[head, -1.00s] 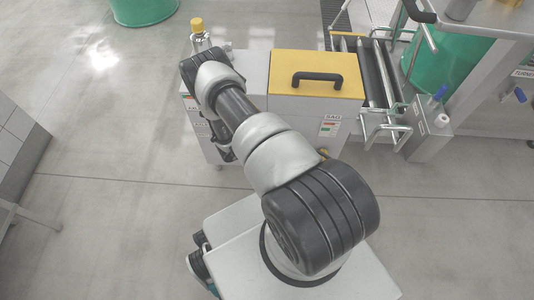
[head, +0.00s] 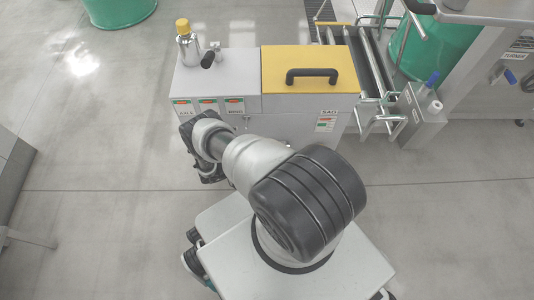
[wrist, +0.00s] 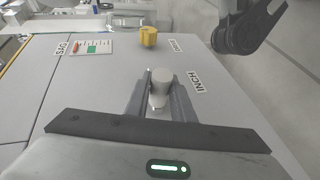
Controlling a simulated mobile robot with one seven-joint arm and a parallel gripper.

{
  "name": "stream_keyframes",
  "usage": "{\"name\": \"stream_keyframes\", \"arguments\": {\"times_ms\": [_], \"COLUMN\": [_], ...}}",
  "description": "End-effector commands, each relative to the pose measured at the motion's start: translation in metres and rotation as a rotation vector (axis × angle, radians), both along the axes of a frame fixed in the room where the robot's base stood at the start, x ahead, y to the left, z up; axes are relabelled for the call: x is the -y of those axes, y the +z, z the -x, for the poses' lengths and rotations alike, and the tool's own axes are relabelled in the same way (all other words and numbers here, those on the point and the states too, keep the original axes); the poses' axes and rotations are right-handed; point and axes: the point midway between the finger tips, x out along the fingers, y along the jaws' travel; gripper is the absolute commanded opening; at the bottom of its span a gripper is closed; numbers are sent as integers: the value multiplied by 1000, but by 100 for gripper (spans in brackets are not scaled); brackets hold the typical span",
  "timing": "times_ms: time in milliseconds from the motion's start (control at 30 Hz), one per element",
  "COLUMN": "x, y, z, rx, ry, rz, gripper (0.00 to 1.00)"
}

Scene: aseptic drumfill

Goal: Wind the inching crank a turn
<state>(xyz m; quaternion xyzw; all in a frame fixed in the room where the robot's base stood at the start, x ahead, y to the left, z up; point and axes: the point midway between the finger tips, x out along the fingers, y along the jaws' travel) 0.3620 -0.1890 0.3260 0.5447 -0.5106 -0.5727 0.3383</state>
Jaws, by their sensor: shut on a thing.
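In the wrist view, my gripper (wrist: 160,101) is shut on a short, pale grey round grip (wrist: 161,80), which stands up between the two fingers beside the INCH label (wrist: 194,81) on a grey panel. This grip appears to be the inching crank's handle; the crank's arm is hidden by the fingers. In the head view, my wrist is low at the front of the grey cabinet (head: 215,84), below its row of labels. My fingers and the crank are hidden there.
A yellow knob (wrist: 149,37) and the SAG gauge (wrist: 91,47) are on the same panel. The cabinet has a yellow lid (head: 310,60) with a black handle. A yellow-capped bottle (head: 187,47) stands on top. Rollers (head: 370,60) are to the right; open floor is at left.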

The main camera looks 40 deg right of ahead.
Motion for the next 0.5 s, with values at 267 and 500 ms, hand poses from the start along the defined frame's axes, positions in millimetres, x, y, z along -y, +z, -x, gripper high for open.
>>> {"name": "stream_keyframes", "arguments": {"times_ms": [267,500], "x": [2,2], "y": [1,1], "z": [-1,0], "rx": [-2,-1], "ry": [5,3], "rz": [7,7], "gripper": [0,40]}}
